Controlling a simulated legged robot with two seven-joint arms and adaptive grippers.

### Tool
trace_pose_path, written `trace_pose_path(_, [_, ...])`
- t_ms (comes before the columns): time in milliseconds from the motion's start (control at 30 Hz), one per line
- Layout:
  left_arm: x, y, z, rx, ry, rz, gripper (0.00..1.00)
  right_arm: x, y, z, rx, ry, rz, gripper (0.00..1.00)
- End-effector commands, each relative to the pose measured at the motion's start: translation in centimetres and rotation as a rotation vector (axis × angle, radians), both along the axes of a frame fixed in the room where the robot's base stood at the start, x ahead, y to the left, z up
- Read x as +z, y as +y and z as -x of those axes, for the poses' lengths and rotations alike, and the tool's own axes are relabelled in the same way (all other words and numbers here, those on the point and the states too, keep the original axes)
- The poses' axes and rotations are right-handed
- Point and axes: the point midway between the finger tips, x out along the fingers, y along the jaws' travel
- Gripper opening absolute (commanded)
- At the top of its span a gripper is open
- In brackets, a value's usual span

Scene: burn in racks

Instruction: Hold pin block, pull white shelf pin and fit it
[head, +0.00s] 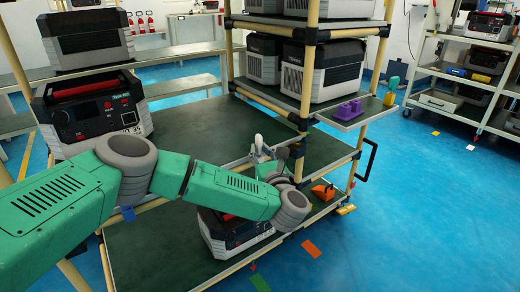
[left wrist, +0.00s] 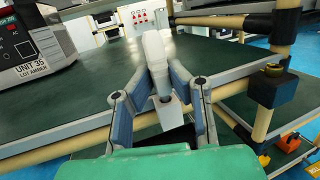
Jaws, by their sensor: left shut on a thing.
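My left gripper (head: 262,155) is at the front edge of the rack's middle green shelf. In the left wrist view the left gripper (left wrist: 160,77) has its fingers closed from both sides on a white pin-like piece (left wrist: 154,50). The piece stands nearly upright, leaning slightly, and its rounded top also shows in the head view (head: 258,139). Below it is a pale grey block (left wrist: 168,113) with a dark spot at its top; I cannot tell whether the two are joined. A black block with a yellow top (left wrist: 276,88) sits on the rack's corner post. My right gripper is not in view.
A power unit (head: 92,112) stands on the middle shelf (head: 195,130) at left, another (head: 232,232) on the lower shelf. A purple piece (head: 348,109) lies on a side tray. An orange piece (head: 323,191) is near the lower right corner. Blue floor is open at right.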

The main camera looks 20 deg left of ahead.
Motion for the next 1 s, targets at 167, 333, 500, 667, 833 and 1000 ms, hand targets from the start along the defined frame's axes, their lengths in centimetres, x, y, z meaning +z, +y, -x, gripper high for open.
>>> trace_pose_path(167, [-0.4, 0.0, 0.0, 0.000, 0.000, 0.000, 0.00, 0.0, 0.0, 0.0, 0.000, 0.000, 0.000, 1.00])
trace_pose_path(333, [-0.7, 0.0, 0.0, 0.000, 0.000, 0.000, 0.00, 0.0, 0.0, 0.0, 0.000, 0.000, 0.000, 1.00])
trace_pose_path(500, [-0.8, 0.0, 0.0, 0.000, 0.000, 0.000, 0.37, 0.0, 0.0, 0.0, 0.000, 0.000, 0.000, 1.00])
trace_pose_path(667, [-0.8, 0.0, 0.0, 0.000, 0.000, 0.000, 0.37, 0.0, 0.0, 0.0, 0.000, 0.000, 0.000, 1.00])
trace_pose_path(833, [-0.9, -0.1, 0.2, 0.000, 0.000, 0.000, 0.37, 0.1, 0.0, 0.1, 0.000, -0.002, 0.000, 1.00])
trace_pose_path(1000, [-1.3, -1.3, 1.8, -0.003, 0.002, 0.001, 0.37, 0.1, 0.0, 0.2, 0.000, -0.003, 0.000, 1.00])
